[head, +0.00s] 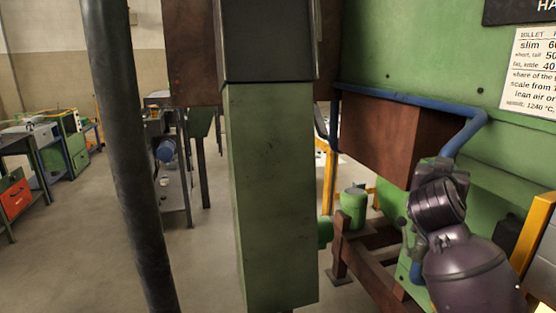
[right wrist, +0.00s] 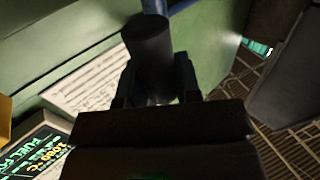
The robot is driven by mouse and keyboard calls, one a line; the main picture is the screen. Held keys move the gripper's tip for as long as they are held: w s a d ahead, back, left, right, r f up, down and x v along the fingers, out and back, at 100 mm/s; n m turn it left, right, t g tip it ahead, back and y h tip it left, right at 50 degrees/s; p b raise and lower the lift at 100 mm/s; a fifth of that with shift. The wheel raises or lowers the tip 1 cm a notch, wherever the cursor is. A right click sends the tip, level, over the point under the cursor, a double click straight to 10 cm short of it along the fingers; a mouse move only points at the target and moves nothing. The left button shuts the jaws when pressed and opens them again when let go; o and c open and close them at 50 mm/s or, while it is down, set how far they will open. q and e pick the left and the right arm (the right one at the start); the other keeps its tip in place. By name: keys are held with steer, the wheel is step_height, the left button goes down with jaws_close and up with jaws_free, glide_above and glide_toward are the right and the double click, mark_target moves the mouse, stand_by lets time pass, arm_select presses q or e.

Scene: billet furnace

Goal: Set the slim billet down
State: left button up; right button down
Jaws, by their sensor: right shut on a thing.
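The slim billet (right wrist: 149,50) shows in the right wrist view as a dark, plain cylinder with its flat end toward the top of the picture. My right gripper (right wrist: 155,88) is shut on it, with one finger on each side. In the head view my right arm reaches in at the lower right, close to the blue bar and the brick-brown block. The fingers and the billet are hidden there behind the wrist. My left gripper is in neither view.
A blue bar (head: 410,97) runs around a brown block (head: 385,135) on the green machine wall. A green column (head: 272,200) and a dark pole (head: 125,150) stand in front. A green cylinder (head: 353,207) stands by a brown frame (head: 365,265). Open floor lies left.

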steer(key=s+a+f+n+t+y, duration=0.1)
steer(key=s+a+f+n+y, duration=0.2)
steer(key=f, duration=0.9)
steer(key=s+a+f+n+t+y, duration=0.2)
steer(key=s+a+f+n+y, duration=0.1)
steer(key=s+a+f+y, duration=0.4)
steer(key=s+a+f, duration=0.3)
steer(key=s+f, duration=0.1)
steer(key=f, duration=0.1)
steer(key=shift+s+a+n, duration=0.2)
steer(key=shift+a+n, duration=0.15)
steer(key=shift+n, duration=0.05)
steer(key=shift+r, duration=0.1)
steer(key=shift+w+a+r+n+y, duration=0.4)
steer(key=shift+w+a+r, duration=0.9)
steer(key=shift+a+r, duration=3.75)
steer(key=shift+w+a+r+n+y, duration=0.35)
steer(key=shift+w+a+r, duration=0.9)
steer(key=shift+a+r, duration=3.8)
steer(key=s+d+f, duration=0.2)
steer(key=d+f, duration=0.8)
steer(key=s+d+f+m+h, duration=0.1)
steer(key=s+d+f, duration=0.2)
steer(key=d+f, duration=0.7)
